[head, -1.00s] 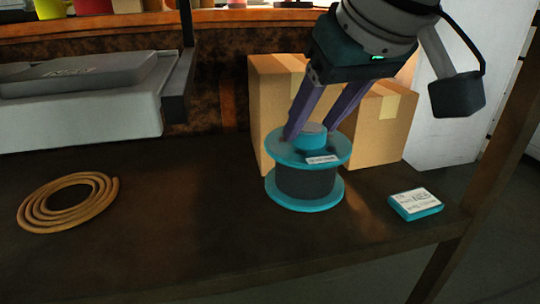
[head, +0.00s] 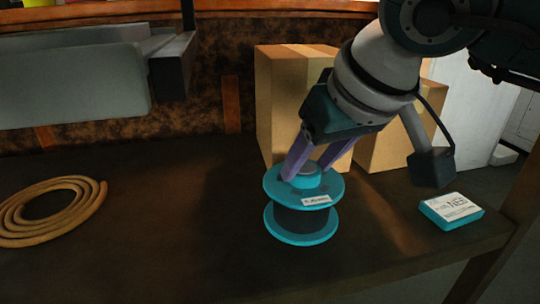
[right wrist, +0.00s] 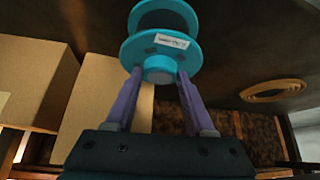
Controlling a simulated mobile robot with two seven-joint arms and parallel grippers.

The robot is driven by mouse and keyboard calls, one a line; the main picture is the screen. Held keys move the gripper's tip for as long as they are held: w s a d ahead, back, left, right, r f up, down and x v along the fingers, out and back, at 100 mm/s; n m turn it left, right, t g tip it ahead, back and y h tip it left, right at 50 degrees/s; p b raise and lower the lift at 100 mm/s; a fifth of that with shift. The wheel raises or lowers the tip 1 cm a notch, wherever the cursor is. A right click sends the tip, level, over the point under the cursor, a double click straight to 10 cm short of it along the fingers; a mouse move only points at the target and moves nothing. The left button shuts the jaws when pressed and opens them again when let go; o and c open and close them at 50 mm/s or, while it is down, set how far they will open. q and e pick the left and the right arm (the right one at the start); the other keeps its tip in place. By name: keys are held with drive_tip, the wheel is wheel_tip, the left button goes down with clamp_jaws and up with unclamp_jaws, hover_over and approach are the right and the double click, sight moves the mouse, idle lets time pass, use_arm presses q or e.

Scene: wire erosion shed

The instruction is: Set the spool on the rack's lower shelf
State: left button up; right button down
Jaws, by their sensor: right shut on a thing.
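The spool (head: 302,222) has teal flanges, a dark wound middle, a white label and a teal hub on top. It is upright, over a dark brown shelf board (head: 180,225); I cannot tell whether its lower flange touches the board. My right gripper (head: 308,172) comes down from the upper right, tilted, and its purple fingers are shut on the spool's top hub. In the right wrist view the hub of the spool (right wrist: 160,66) sits between the two fingertips (right wrist: 159,75). My left gripper is not in view.
A tan coil (head: 52,211) lies on the left of the board, and a small teal-and-white box (head: 452,211) on the right. Cardboard boxes (head: 290,95) stand behind the spool. A post (head: 522,195) rises at the right edge. Bare board lies between coil and spool.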

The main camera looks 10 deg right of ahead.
drive_tip(key=shift+f, duration=0.45)
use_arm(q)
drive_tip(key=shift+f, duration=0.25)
use_arm(e)
drive_tip(key=shift+r, duration=0.1)
drive_tip(key=shift+c, duration=1.3)
unclamp_jaws()
drive_tip(key=shift+f, duration=0.25)
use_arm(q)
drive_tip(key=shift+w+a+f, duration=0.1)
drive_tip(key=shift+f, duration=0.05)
use_arm(e)
drive_tip(key=shift+r, duration=0.1)
